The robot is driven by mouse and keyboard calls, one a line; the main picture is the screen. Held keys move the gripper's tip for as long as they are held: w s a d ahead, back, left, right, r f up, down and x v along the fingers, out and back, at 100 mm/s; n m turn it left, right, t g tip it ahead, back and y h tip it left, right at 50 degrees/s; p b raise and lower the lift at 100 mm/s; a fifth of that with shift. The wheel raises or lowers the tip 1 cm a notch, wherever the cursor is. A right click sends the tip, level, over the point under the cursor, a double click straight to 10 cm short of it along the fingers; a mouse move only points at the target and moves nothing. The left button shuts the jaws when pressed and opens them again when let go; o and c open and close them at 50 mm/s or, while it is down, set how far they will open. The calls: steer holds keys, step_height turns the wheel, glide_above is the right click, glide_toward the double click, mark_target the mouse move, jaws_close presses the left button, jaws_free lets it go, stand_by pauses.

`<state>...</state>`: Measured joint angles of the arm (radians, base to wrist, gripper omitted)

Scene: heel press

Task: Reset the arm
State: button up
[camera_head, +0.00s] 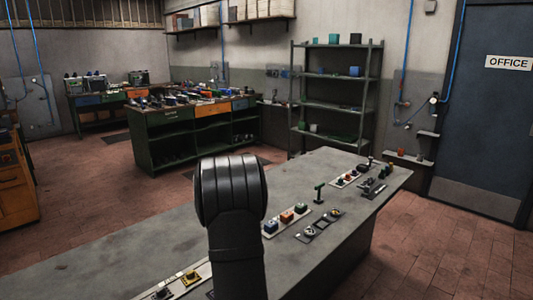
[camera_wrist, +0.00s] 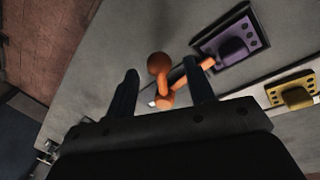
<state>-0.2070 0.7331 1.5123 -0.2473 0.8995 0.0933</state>
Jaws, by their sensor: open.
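My gripper (camera_wrist: 160,70) shows in the wrist view, its two dark fingers spread apart. An orange lever-like part (camera_wrist: 166,97) with a round orange-brown knob (camera_wrist: 157,62) appears between and beyond the fingers. I cannot tell whether a finger touches it. Nothing is visibly clamped. In the head view my black arm rises over the near bench, and the gripper itself cannot be made out there.
In the wrist view a purple block (camera_wrist: 230,46) and a yellow block (camera_wrist: 291,93) lie right of the fingers. A shelf rack (camera_head: 336,90) stands behind.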

step_height(320, 180, up, 15)
steer(key=a, duration=0.3)
steer(key=d+f, duration=0.1)
steer(key=f, duration=0.4)
steer(key=d+f, duration=0.1)
steer(key=f, duration=0.5)
steer(key=d+f, duration=0.1)
steer(key=f, duration=0.5)
steer(key=shift+d+f, duration=0.15)
steer(key=shift+d, duration=0.1)
steer(key=shift+d+r+n, duration=0.2)
steer(key=shift+d+n, duration=0.05)
steer(key=shift+n, duration=0.15)
steer(key=shift+w+d+n, duration=0.15)
steer(key=shift+d+n, duration=0.2)
steer(key=shift+n, duration=0.35)
